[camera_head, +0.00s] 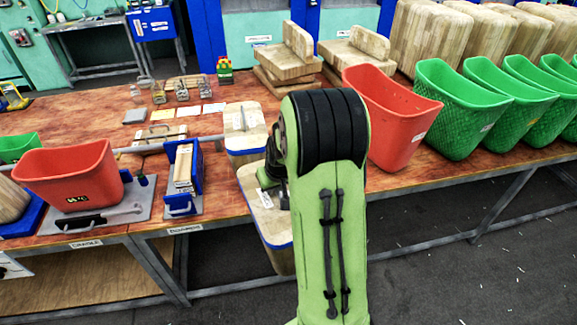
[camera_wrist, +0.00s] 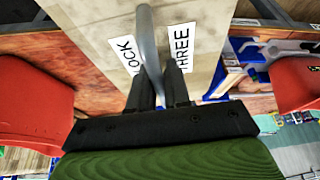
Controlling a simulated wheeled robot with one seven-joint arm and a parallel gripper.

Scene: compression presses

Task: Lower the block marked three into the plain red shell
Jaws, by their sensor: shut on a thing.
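The block marked three (camera_head: 272,228) is pale wood with a blue lower edge. It hangs at the table's front edge, partly hidden behind my arm. In the wrist view its face (camera_wrist: 215,40) shows the labels BLOCK and THREE. My gripper (camera_wrist: 160,85) is shut on its grey handle (camera_wrist: 147,35); in the head view my arm mostly hides the gripper. A red shell (camera_head: 392,110) with a small pale tag stands right of my arm, apart from the block. Another red shell (camera_head: 68,178) with dark and yellow lettering stands at the left.
Another blue-edged wooden block (camera_head: 243,130) stands just behind the held one. A blue press (camera_head: 183,168) is on its left. Green shells (camera_head: 480,110) fill the right side of the table. Wooden slabs (camera_head: 285,62) lie at the back. Open floor lies in front.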

